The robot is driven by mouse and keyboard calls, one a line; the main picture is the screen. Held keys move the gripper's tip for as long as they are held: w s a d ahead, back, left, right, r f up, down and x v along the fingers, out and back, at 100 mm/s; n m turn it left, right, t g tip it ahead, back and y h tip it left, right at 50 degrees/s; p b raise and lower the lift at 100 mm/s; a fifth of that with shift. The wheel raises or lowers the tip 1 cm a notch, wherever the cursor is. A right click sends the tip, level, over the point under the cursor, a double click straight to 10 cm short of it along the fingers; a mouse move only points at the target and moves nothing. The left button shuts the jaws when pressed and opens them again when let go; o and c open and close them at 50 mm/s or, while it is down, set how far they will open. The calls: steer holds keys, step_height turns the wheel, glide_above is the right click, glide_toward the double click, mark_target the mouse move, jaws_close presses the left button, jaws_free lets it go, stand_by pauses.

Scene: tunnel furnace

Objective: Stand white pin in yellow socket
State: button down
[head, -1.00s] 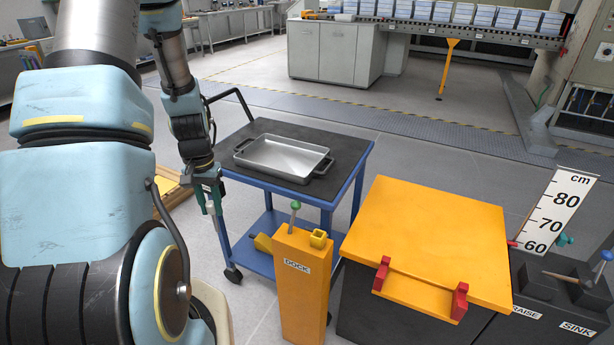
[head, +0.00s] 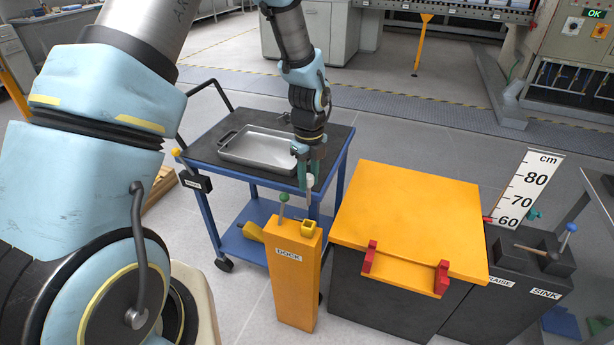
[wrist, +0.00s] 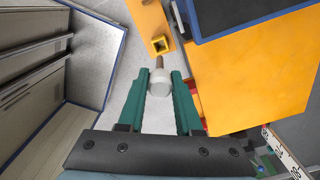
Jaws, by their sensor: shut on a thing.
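My gripper (head: 310,172) is shut on the white pin (head: 309,184), above the top of the orange DOCK post. In the wrist view, the pin's white round head (wrist: 160,84) lies between the teal fingertips. Its brownish shank points away from my gripper towards the yellow socket (wrist: 160,45). The square socket opening shows just beyond the shank's tip, and the pin looks outside it. The exact gap is hard to tell.
The orange DOCK post (head: 292,280) also carries a green-knobbed pin (head: 284,198) to the left. A blue cart (head: 335,180) with a metal tray (head: 258,150) stands behind. A box with an orange lid (head: 410,220) stands to the right of the post.

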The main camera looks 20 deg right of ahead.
mark_target(308, 205)
steer(key=shift+f+b, duration=3.55)
steer(key=shift+f, duration=1.6)
steer(key=c, duration=0.5)
jaws_free()
steer(key=shift+r, duration=0.15)
step_height(308, 205, up, 11)
steer(key=shift+f+b, duration=0.2)
steer(key=shift+b, duration=0.55)
steer(key=shift+a, duration=0.1)
